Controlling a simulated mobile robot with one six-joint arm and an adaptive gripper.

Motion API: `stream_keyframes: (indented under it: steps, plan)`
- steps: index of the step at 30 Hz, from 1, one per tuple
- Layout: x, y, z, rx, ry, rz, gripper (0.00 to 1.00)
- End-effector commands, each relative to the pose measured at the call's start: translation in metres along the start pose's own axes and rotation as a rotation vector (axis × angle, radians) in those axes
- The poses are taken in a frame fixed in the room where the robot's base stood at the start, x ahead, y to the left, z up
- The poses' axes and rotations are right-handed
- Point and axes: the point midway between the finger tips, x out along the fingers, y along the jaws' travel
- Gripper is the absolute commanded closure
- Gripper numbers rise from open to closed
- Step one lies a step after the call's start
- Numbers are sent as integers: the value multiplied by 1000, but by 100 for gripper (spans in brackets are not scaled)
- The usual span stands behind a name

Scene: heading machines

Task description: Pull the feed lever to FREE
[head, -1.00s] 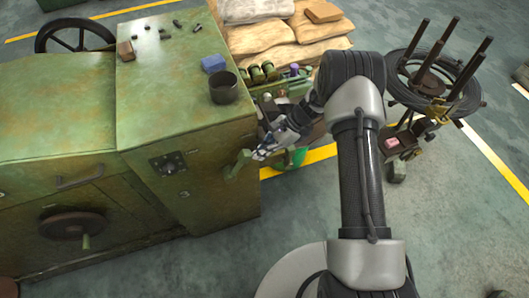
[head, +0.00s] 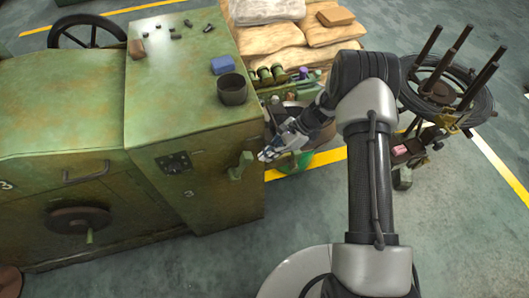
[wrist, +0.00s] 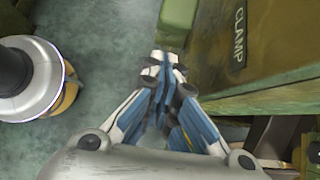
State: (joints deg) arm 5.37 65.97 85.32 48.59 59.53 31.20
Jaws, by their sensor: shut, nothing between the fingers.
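The feed lever (head: 240,166) is a green handle on the front of the green machine, near its right corner, with its upper end tilted slightly right. My gripper (head: 267,156) is shut and empty, just right of the lever beside the machine's corner. In the wrist view, the shut fingertips (wrist: 164,62) point up the picture, just below a green block (wrist: 179,18) that seems to be the lever. Whether they touch is unclear. A plate reading CLAMP (wrist: 239,35) is on the machine face to the right. No FREE mark can be read.
A wire reel stand (head: 440,90) stands right. Sacks (head: 270,40) lie behind. The floor in front is clear.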

Motion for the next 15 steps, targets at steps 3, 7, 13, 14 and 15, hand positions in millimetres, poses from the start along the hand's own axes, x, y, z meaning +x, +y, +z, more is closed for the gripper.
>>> stream_keyframes:
  steps: [3,7,13,14,15]
  plan:
    - [-15,4,-7,0,-1,-3,100]
    - [-48,4,-1,-2,1,-4,100]
    - [-83,4,2,-1,0,-2,100]
    - [-87,4,3,-1,0,-2,100]
    - [-91,4,3,-1,0,-2,100]
